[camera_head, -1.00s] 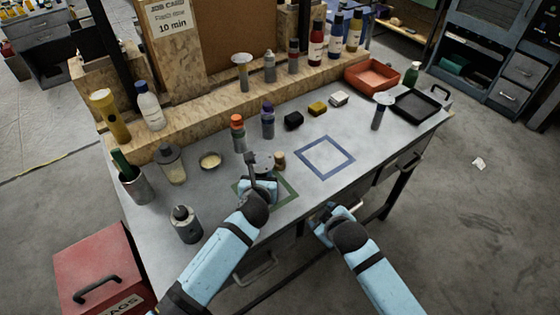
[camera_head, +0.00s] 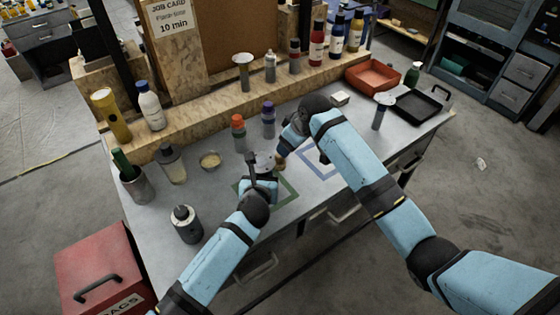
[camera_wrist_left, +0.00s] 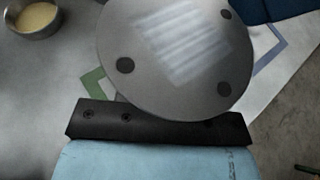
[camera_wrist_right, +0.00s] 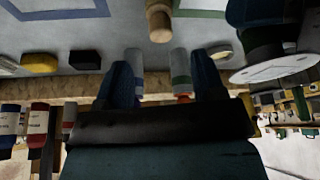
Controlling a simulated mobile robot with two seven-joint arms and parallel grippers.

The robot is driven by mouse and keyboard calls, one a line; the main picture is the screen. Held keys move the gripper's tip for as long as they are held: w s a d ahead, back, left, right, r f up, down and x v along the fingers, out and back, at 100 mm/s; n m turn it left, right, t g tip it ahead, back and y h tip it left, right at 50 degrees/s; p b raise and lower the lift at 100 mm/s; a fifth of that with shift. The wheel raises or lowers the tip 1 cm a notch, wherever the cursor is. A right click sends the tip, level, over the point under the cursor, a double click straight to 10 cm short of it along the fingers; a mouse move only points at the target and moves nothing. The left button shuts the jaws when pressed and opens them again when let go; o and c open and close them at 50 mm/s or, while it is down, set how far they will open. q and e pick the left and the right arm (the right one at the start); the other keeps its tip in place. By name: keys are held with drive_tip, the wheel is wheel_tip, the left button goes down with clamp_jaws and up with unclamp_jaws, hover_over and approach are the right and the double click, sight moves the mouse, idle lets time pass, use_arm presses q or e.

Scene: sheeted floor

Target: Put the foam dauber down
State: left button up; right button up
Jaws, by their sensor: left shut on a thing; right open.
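My left gripper (camera_head: 260,172) is shut on what I take to be the foam dauber (camera_head: 264,160), held above the green square outline (camera_head: 284,199). In the left wrist view, the dauber (camera_wrist_left: 178,55) is a broad round grey disc with dark dots, and it hides my fingertips. My right gripper (camera_wrist_right: 162,85) is open and empty, both fingers showing in its wrist view. In the head view it is close to the right of the left gripper. A small cork-coloured cylinder (camera_wrist_right: 158,20) stands on the bench beyond its fingers.
The blue square outline (camera_head: 318,174) lies partly under my right arm. An orange-topped bottle (camera_head: 238,134) and a purple-topped bottle (camera_head: 268,121) stand close behind. A small bowl (camera_head: 210,160) is to the left.

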sight(280, 157)
drive_tip(key=x, duration=1)
drive_tip(key=shift+w+a+r, duration=0.1)
drive_tip(key=c, duration=1)
drive_tip(key=shift+r, duration=0.1)
wheel_tip(280, 157, up, 10)
drive_tip(key=shift+r, duration=0.1)
wheel_tip(280, 157, down, 6)
drive_tip(key=shift+r, duration=0.2)
drive_tip(key=shift+f, duration=0.3)
drive_tip(key=shift+c, duration=0.8)
drive_tip(key=shift+f, duration=1.95)
